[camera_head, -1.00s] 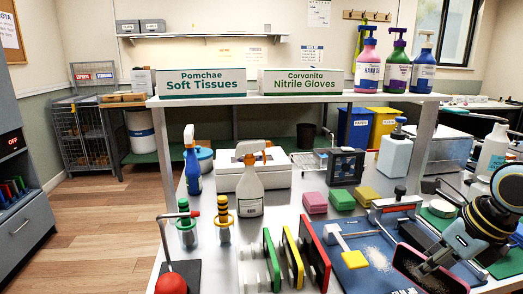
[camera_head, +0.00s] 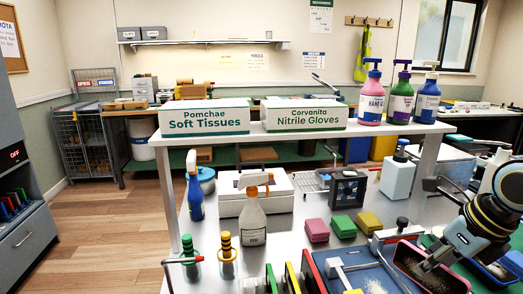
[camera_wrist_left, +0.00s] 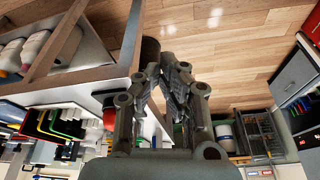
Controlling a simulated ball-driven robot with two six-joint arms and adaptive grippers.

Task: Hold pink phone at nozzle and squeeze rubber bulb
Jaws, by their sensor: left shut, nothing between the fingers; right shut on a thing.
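The pink phone (camera_head: 408,275) shows at the lower right of the head view, tilted, with a pink rim and a dark face with pale specks. My right gripper (camera_head: 432,262) is shut on it and holds it up. A thin bent metal tube (camera_head: 181,261), which looks like the nozzle, shows at the lower left of the head view. My left gripper (camera_wrist_left: 167,62) shows only in the left wrist view. It is shut and empty, with wood floor and table edge behind it.
Upright coloured panels (camera_head: 312,272) and a blue tray (camera_head: 385,278) lie between the tube and the phone. A white spray bottle (camera_head: 252,222) and several sponges (camera_head: 342,227) stand behind.

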